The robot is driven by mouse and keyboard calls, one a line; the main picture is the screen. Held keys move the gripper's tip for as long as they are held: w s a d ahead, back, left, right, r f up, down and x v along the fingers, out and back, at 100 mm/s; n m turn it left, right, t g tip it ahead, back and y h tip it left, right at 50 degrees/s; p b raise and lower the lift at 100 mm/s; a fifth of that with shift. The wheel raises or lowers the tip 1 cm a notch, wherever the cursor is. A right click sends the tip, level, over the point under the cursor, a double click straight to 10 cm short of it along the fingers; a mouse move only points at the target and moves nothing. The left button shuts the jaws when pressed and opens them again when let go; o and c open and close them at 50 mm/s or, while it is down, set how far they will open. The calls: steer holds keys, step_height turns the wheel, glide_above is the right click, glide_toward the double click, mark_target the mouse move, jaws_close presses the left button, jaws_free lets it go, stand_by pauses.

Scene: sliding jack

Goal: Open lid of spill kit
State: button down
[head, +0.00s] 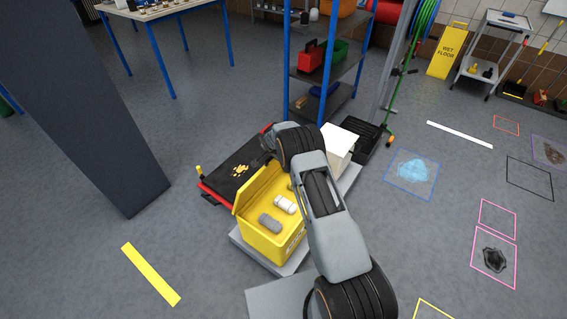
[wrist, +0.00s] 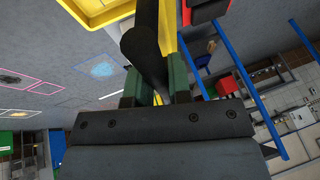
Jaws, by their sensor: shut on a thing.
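The yellow spill kit (head: 268,238) stands on a grey base in the head view, its top open. A grey roll and a white roll show inside. Its yellow lid (head: 254,190) stands raised along the left side, seen nearly edge-on. My gripper is at the far end of the kit in the head view, mostly hidden by my wrist. In the wrist view my gripper (wrist: 155,88) has its green-padded fingers closed on a dark rounded bar (wrist: 150,45). Yellow edges of the kit lie just behind it. I cannot tell how the bar joins the lid.
A black panel with red edges (head: 232,172) lies close left of the kit. A white box (head: 339,146) and black crate (head: 358,135) are behind my arm. A blue-framed shelf (head: 325,66) stands beyond. A dark pillar (head: 90,110) is at left; floor in front is clear.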

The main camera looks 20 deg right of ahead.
steer(key=shift+w+a+r+b, duration=0.25)
steer(key=shift+w+a+b, duration=0.2)
steer(key=shift+w, duration=0.15)
steer(key=shift+w+a+r+b, duration=0.2)
steer(key=shift+w+a+b, duration=0.1)
steer(key=shift+w+a, duration=0.25)
steer(key=shift+d, duration=0.1)
steer(key=c, duration=1.1)
jaws_free()
steer(key=b+v, duration=0.1)
steer(key=v, duration=1.2)
steer(key=shift+s+r, duration=0.1)
steer(key=shift+r, duration=0.25)
